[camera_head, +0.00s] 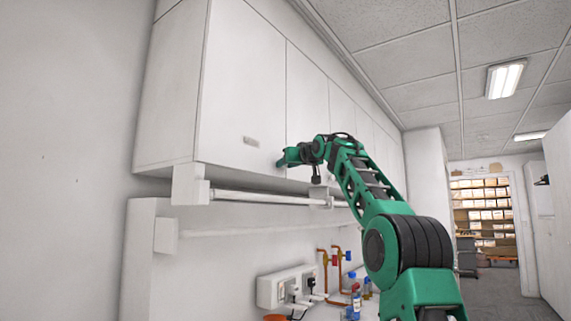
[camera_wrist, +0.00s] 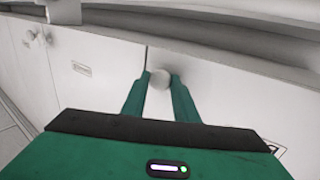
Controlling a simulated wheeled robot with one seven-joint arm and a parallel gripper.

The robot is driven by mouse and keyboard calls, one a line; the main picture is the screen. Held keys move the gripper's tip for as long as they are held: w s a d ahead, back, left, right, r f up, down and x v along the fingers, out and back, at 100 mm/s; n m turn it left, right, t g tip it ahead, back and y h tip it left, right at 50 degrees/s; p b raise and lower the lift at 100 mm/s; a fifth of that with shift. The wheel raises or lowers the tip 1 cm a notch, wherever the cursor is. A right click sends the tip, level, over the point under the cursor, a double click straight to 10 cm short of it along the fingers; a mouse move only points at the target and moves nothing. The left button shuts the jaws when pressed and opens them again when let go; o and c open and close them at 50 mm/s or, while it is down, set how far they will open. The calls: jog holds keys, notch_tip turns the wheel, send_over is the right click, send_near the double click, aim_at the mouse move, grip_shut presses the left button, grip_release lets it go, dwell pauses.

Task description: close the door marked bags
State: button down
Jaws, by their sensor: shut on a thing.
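The near upper cabinet door (camera_head: 240,85) is a plain white panel with a small label plate (camera_head: 251,141) low on its face; its text is too small to read. The door looks flush, or nearly so, with its neighbour; I cannot tell whether a small gap remains. My gripper (camera_head: 281,161) is at the door's lower right corner. In the wrist view my gripper's two green fingers (camera_wrist: 160,84) are shut around a round pale knob (camera_wrist: 160,78) beside the seam between two doors. A label (camera_wrist: 272,149) is partly visible at the right edge there.
More white cabinet doors (camera_head: 308,95) run along the wall to the right. A rail (camera_head: 265,198) is beneath the cabinets. Below are a socket box (camera_head: 284,288), copper pipes (camera_head: 338,262) and bottles (camera_head: 354,302). The aisle to the right looks open toward shelves (camera_head: 485,215).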

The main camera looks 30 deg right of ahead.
jog(key=shift+d+r+m+h, duration=0.3)
jog(key=shift+d, duration=0.4)
jog(key=c, duration=1.4)
grip_release()
jog(key=shift+s+d, duration=0.15)
jog(key=shift+d, duration=0.05)
jog(key=shift+a, duration=0.4)
jog(key=shift+w+a, duration=0.2)
jog(key=shift+f, duration=0.1)
